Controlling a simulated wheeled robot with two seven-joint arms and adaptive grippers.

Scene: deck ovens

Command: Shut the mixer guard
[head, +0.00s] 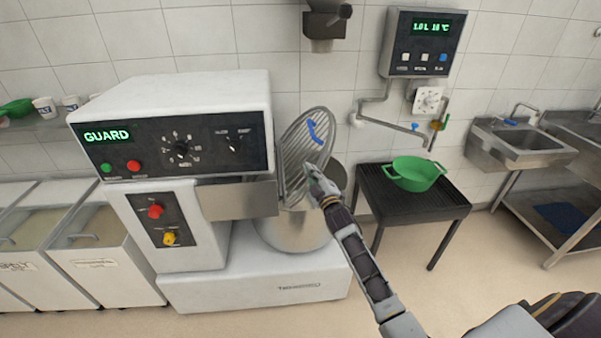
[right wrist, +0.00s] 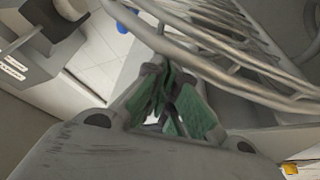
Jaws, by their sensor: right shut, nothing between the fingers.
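The mixer (head: 170,150) stands at the left with its display reading GUARD. Its wire guard (head: 306,150) is tilted up, standing steeply over the steel bowl (head: 297,232), with a blue handle (head: 315,131) near its top. My right gripper (head: 313,172) is shut and empty, in front of the lower right part of the guard, above the bowl. In the right wrist view its green-padded fingers (right wrist: 172,103) are close by the guard's bars (right wrist: 225,50); whether they touch I cannot tell. My left gripper is not in view.
A green bowl (head: 415,172) sits on a black slatted table (head: 421,207) right of the mixer. A water meter (head: 425,42) with a pipe hangs on the wall above. Steel sinks (head: 520,141) stand at the right, white bins (head: 95,243) at the left. Floor is clear in front.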

